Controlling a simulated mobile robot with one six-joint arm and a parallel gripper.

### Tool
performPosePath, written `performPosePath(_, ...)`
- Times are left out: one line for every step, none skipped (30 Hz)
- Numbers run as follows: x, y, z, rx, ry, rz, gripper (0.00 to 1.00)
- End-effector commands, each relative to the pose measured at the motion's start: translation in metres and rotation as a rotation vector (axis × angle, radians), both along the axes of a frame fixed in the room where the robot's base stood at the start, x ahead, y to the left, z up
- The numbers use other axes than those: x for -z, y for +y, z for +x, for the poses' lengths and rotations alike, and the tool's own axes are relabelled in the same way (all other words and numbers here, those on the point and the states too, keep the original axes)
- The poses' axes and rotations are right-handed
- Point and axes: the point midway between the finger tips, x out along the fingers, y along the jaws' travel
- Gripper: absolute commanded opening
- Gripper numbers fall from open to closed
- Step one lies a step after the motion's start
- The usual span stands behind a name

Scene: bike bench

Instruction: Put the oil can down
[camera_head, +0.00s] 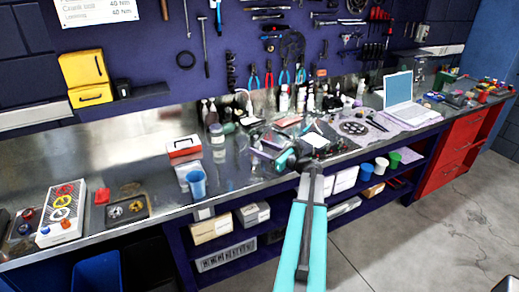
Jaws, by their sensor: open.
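My gripper (284,160) is at the end of my arm, over the front part of the metal workbench (130,172), right of the picture's middle. It is small and partly lost against the clutter behind it. Its jaws are open. I cannot pick out the oil can with certainty. Several small bottles and cans (213,112) stand at the back of the bench, left of and beyond my gripper. Dark clutter lies around my gripper, and I cannot tell whether it touches any of it.
A blue cup (197,184) and a red-and-white box (184,147) stand left of my gripper. A laptop (400,89) is at the right. A white tray (62,222) lies at far left. Tools hang on the wall (150,45).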

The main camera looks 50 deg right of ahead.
Motion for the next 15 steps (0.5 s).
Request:
performPosePath(0.002,0.000,-0.006,0.001,0.000,-0.001,0.53)
performPosePath(0.002,0.000,-0.009,0.002,0.000,-0.001,0.53)
performPosePath(0.002,-0.001,-0.014,0.002,0.000,-0.001,0.53)
performPosePath(0.002,-0.001,-0.018,0.002,0.000,-0.001,0.53)
performPosePath(0.003,-0.001,-0.022,0.002,0.000,-0.002,0.53)
performPosePath(0.003,-0.002,-0.028,0.002,0.000,-0.002,0.53)
performPosePath(0.003,-0.002,-0.033,0.003,0.000,-0.002,0.53)
performPosePath(0.003,-0.003,-0.038,0.003,0.000,-0.002,0.53)
performPosePath(0.004,-0.003,-0.045,0.002,0.001,-0.001,0.53)
performPosePath(0.004,-0.003,-0.049,0.002,0.001,-0.001,0.53)
performPosePath(0.004,-0.004,-0.054,0.003,0.001,0.000,0.53)
performPosePath(0.003,-0.005,-0.061,0.003,0.000,0.000,0.53)
performPosePath(0.003,-0.005,-0.066,0.002,0.000,0.000,0.53)
performPosePath(0.003,-0.005,-0.070,0.002,0.000,-0.001,0.53)
performPosePath(0.003,-0.006,-0.076,0.003,0.000,-0.001,0.53)
